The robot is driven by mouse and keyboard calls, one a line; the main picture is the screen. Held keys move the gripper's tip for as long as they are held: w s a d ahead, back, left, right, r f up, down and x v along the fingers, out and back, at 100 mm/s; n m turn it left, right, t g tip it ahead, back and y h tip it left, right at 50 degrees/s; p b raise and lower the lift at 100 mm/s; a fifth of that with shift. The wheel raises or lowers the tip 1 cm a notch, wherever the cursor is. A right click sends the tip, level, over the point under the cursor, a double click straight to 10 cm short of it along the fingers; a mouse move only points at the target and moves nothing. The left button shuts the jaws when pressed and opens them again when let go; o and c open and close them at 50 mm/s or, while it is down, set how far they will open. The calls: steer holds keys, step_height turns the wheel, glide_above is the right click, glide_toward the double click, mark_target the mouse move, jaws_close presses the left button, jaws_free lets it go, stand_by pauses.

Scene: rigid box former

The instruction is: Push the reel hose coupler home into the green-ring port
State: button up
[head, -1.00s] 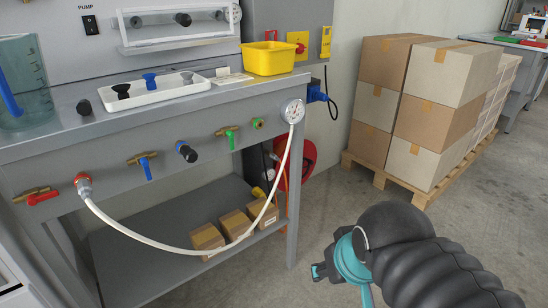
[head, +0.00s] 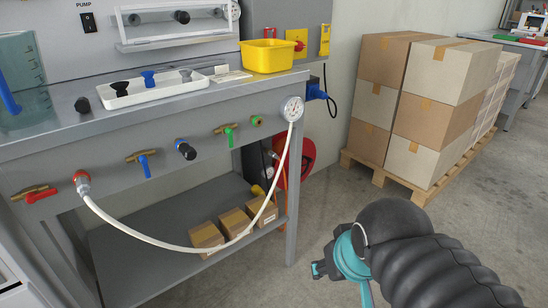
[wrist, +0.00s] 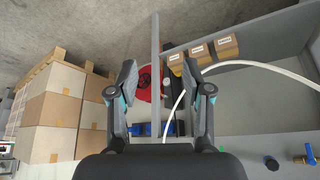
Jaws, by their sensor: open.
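The green-ring port (head: 257,121) is on the bench's front panel, near its right end, and looks empty. The red hose reel (head: 308,157) is behind the bench's right leg, partly hidden; it also shows in the wrist view (wrist: 147,84), between my fingers. A small orange-brass piece (head: 272,154) by the reel may be its hose coupler; it is too small to be sure. My gripper (head: 318,270) is low on the right in front of the bench, apart from it. In the wrist view its fingers (wrist: 159,78) are wide apart with nothing between them.
A white hose (head: 190,246) sags from the red-ring port (head: 82,180) to the bench's right end, by the gauge (head: 292,109). Small cartons (head: 235,222) lie on the lower shelf. Stacked boxes (head: 430,110) stand on a pallet at right. The floor between is clear.

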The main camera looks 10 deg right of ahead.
steer(key=w+d+f+t+h+b, duration=0.15)
steer(key=w+d+f, duration=0.35)
steer(key=w+f, duration=0.8)
steer(key=w+d+f+n+b, duration=0.15)
steer(key=w+d+f, duration=0.5)
steer(key=w, duration=1.35)
steer(key=w+d+f+t+b, duration=0.15)
steer(key=w+d+f, duration=0.25)
steer(key=w+f, duration=1)
steer(key=w+a+r+n+t+y, duration=0.1)
steer(key=w+a+n+t+y, duration=0.2)
steer(key=w, duration=1)
steer(key=w+a+r+t+y, duration=0.1)
steer(key=a+r+t+y, duration=0.1)
steer(key=r, duration=0.4)
steer(key=w+a+r+n+t+y, duration=0.1)
steer(key=a+r+t+y, duration=0.1)
steer(key=a+r+y, duration=0.3)
steer(key=shift+a+r+b, duration=0.4)
steer(key=shift+a+r, duration=0.1)
steer(key=shift+r, duration=0.3)
